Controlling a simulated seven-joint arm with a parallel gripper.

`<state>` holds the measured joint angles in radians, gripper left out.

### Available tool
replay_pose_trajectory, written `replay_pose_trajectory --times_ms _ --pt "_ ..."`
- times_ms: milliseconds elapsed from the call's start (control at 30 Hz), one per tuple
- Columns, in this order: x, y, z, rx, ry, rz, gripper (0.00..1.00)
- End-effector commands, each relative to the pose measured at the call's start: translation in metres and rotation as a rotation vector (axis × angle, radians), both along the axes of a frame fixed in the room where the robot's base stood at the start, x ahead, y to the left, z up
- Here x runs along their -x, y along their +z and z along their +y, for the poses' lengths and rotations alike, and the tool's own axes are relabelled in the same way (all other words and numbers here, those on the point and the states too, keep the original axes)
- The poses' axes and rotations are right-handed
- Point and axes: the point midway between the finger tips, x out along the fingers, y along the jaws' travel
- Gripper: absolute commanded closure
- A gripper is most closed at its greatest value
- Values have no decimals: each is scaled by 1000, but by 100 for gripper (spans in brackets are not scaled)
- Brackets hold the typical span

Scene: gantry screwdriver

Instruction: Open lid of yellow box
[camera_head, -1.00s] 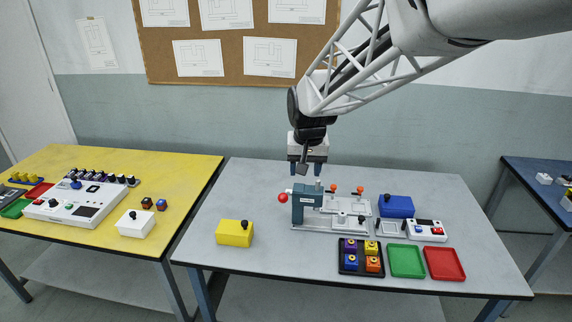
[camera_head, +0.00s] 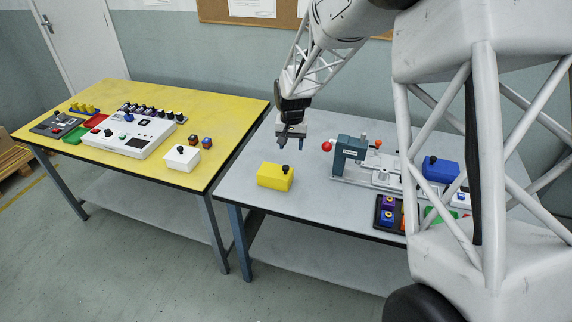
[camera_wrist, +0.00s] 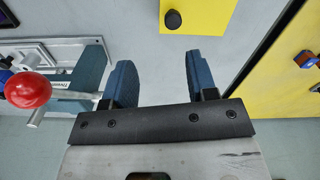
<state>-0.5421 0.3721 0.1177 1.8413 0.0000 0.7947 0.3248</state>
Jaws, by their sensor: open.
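The yellow box (camera_head: 275,177) stands near the left end of the grey table, its lid closed, with a black knob (camera_head: 285,168) on top. My gripper (camera_head: 290,143) hangs above the table, behind the yellow box and apart from it. In the wrist view my gripper (camera_wrist: 155,82) is open, with two blue fingers and nothing between them. The yellow box (camera_wrist: 207,14) shows there at the top edge, partly cut off, with its black knob (camera_wrist: 173,19) beyond the fingertips.
The teal press with a red ball handle (camera_head: 327,147) stands right of my gripper; the ball (camera_wrist: 27,90) is close to the left finger in the wrist view. A yellow table (camera_head: 225,105) with a white box (camera_head: 182,158) is at left. Grey tabletop around the yellow box is clear.

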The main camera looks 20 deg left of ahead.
Motion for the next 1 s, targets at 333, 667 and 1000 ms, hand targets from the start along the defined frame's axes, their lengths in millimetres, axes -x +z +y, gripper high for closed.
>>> replay_pose_trajectory --times_ms 333,667,1000 --pt "-3 -24 21 8 8 14 47" --pt "-3 -25 21 8 8 14 47" --pt "-3 -46 20 10 8 15 47"
